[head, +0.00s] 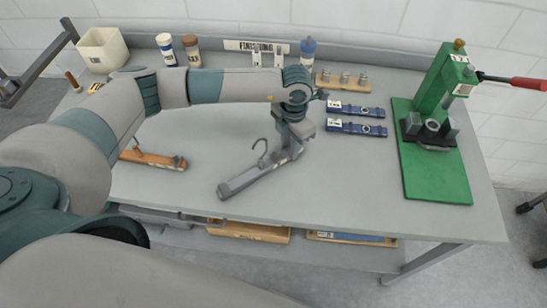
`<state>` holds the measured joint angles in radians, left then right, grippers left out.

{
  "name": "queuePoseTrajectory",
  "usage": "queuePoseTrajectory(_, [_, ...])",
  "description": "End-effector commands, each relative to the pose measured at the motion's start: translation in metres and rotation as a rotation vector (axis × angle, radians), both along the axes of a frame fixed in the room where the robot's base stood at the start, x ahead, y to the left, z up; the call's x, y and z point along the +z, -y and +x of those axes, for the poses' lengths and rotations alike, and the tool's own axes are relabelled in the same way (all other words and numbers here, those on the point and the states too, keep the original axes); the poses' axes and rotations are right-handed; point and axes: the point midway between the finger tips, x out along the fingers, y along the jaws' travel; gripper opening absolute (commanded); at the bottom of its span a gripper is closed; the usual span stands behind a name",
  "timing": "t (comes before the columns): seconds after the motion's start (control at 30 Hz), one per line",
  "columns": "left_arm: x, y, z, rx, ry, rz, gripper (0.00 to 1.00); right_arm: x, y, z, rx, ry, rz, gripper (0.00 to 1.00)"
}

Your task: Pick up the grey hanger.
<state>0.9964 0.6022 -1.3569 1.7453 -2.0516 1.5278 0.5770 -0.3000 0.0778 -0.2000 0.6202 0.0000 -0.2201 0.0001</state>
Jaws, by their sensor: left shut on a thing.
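The grey hanger (248,179) is a bar with a thin hook standing up from its middle. It lies slantwise at the front middle of the grey table, its near left end close to the front edge. My left gripper (291,152) is at the hanger's far right end, shut on it, and hides that end. I cannot tell whether the bar is clear of the table top. A brown wooden hanger (153,159) with a hook lies to the left, partly behind my arm. My right gripper does not show.
Two blue bars (357,128) lie right of my gripper. A green press (435,130) with a red handle stands at the right. Bottles (191,50), a cream bin (103,49) and a wooden block with metal pieces (343,82) line the back. Table (340,180) space right of the hanger is free.

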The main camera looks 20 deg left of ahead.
Motion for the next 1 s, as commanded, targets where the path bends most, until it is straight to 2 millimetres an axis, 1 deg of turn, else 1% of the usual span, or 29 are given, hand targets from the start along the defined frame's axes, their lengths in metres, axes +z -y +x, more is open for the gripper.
queuePoseTrajectory(0.17, [0.005, 0.000, 0.001, 0.000, 0.003, -0.002, 0.00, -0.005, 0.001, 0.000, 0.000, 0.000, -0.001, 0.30])
queuePoseTrajectory(0.27, [0.011, 0.000, 0.001, -0.001, 0.003, -0.001, 0.00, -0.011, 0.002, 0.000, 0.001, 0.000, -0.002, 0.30])
queuePoseTrajectory(0.37, [0.022, 0.000, 0.001, -0.001, 0.004, 0.000, 0.00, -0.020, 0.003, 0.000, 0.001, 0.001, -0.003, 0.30])
queuePoseTrajectory(0.47, [0.037, 0.000, 0.001, -0.002, 0.006, -0.001, 0.00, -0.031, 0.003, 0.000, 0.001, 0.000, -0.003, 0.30])
queuePoseTrajectory(0.5, [0.042, 0.010, 0.000, -0.006, 0.004, -0.003, 0.00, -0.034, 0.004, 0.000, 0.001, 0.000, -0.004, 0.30])
queuePoseTrajectory(0.8, [0.076, 0.068, -0.008, -0.005, 0.004, -0.003, 0.00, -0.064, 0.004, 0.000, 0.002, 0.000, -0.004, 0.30])
queuePoseTrajectory(1.0, [0.096, 0.098, -0.013, -0.004, 0.003, -0.002, 0.00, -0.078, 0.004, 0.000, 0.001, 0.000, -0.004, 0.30])
